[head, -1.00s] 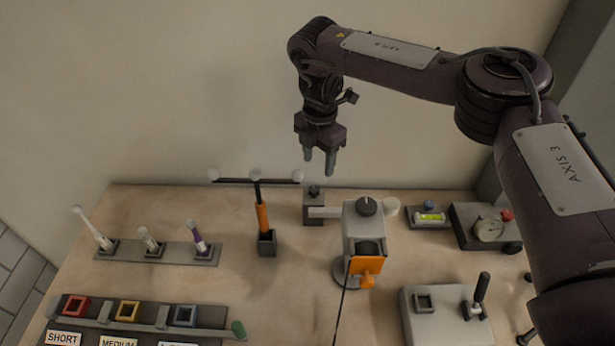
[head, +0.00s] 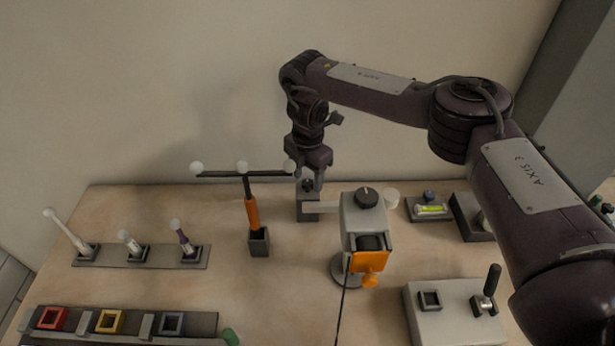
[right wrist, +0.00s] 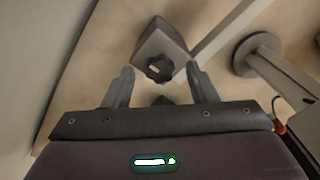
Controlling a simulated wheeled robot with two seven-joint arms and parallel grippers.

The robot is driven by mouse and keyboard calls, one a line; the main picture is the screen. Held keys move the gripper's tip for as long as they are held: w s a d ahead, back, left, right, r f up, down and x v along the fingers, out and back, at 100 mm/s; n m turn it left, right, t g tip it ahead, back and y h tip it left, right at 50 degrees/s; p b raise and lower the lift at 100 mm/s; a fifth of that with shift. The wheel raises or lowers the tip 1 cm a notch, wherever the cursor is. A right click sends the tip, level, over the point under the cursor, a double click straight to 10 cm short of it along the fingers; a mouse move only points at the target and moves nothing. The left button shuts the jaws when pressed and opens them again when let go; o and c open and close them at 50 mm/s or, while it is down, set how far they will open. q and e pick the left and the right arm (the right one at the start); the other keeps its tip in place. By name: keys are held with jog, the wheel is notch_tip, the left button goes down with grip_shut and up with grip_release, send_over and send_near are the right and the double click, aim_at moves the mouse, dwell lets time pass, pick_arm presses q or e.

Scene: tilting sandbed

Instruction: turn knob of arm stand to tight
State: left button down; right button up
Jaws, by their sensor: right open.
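The arm stand is a grey block (head: 308,206) at the back of the table with a pale bar running right from it. Its dark lobed knob (head: 308,186) sits on top, partly hidden by my right gripper (head: 311,178) in the head view. The right wrist view shows the knob (right wrist: 160,66) on the block (right wrist: 163,38), between the tips of my two open fingers (right wrist: 160,72). I see clearance on both sides and no clear contact. My left gripper is out of view.
An orange-handled tool with white balls (head: 252,212) stands close left of the block. A grey device with a dark dial (head: 364,215) and orange plate stands to the right. A level (head: 432,210) lies further right. The wall is close behind.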

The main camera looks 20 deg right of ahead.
jog(key=shift+f, duration=0.4)
jog(key=shift+s, duration=0.1)
jog(key=c, duration=1)
jog(key=shift+o, duration=0.2)
